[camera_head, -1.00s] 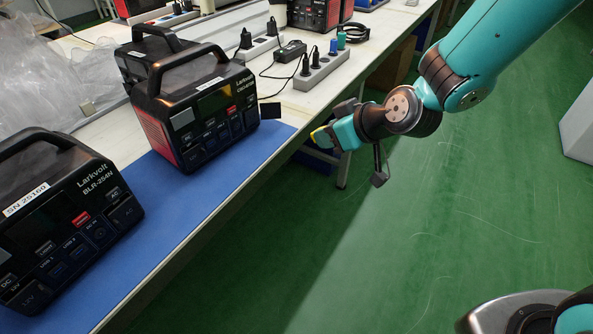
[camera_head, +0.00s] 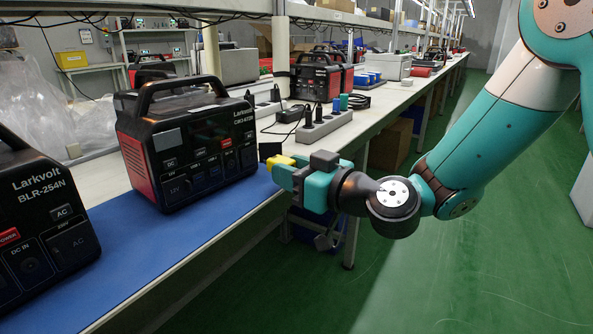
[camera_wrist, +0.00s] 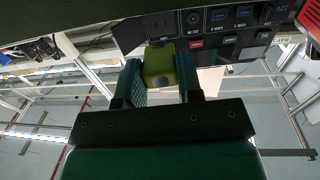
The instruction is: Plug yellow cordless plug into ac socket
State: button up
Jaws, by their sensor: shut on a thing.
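My gripper (camera_head: 293,173) is shut on the yellow plug (camera_head: 281,161), whose body sticks out ahead of the teal fingers. The wrist view shows the plug (camera_wrist: 158,66) between the two fingers; its prongs cannot be seen. The plug is apart from the black and red power station (camera_head: 190,145), at the right of its front panel. In the wrist view the panel (camera_wrist: 228,42) appears upside down, and a dark socket area (camera_wrist: 163,25), probably the AC socket, lies just beyond the plug. The socket's holes are too small to make out.
A second power station, BLR-254N (camera_head: 35,215), stands at the left on the blue mat (camera_head: 185,250). A grey power strip (camera_head: 325,126) with plugs lies behind my gripper. A small black flap (camera_head: 270,151) is beside the station. The green floor (camera_head: 470,270) right of the bench is open.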

jog(key=shift+p+x, duration=1.95)
jog(key=shift+x, duration=0.05)
jog(key=shift+a+f+b, duration=0.1)
jog(key=shift+f+b, duration=0.15)
jog(key=shift+b, duration=0.65)
jog(key=shift+w+a+r, duration=0.1)
jog(key=shift+w+a, duration=0.05)
jog(key=shift+a, duration=0.05)
jog(key=shift+w+a+p, duration=0.2)
jog(key=shift+w+p, duration=0.05)
jog(key=shift+p, duration=0.1)
jog(key=shift+w+a, duration=0.15)
jog(key=o, duration=1)
